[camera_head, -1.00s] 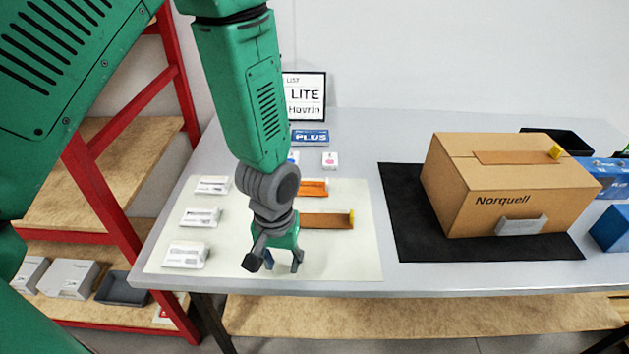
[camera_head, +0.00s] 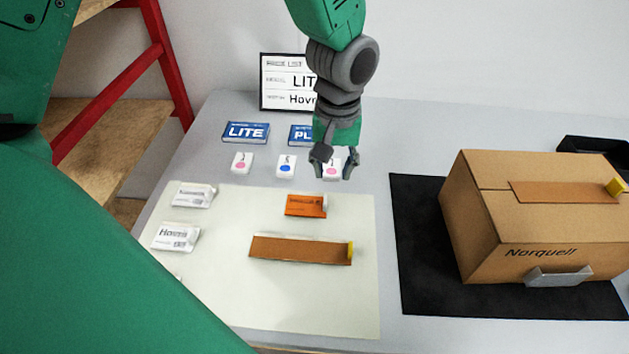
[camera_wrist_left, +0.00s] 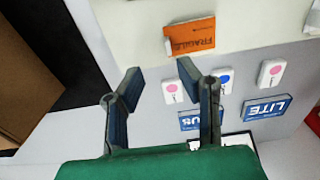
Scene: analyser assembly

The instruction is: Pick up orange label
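The orange label (camera_head: 305,205) lies flat on the cream mat (camera_head: 225,280), near its back edge, with a pale tab at its right end. It also shows in the left wrist view (camera_wrist_left: 191,36), ahead of the fingers and marked FRAGILE. My left gripper (camera_head: 333,172) is open and empty. In the head view it hangs behind and a little right of the label, over the small white card with a pink dot, apart from the label. The left wrist view shows its two fingers spread (camera_wrist_left: 158,78) with nothing between them. My right gripper is in neither view.
A brown strip with a yellow end (camera_head: 300,250) lies in front of the label. White labels (camera_head: 176,237) lie at the mat's left. A Norquell carton (camera_head: 540,220) sits on a black mat (camera_head: 425,260) at right.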

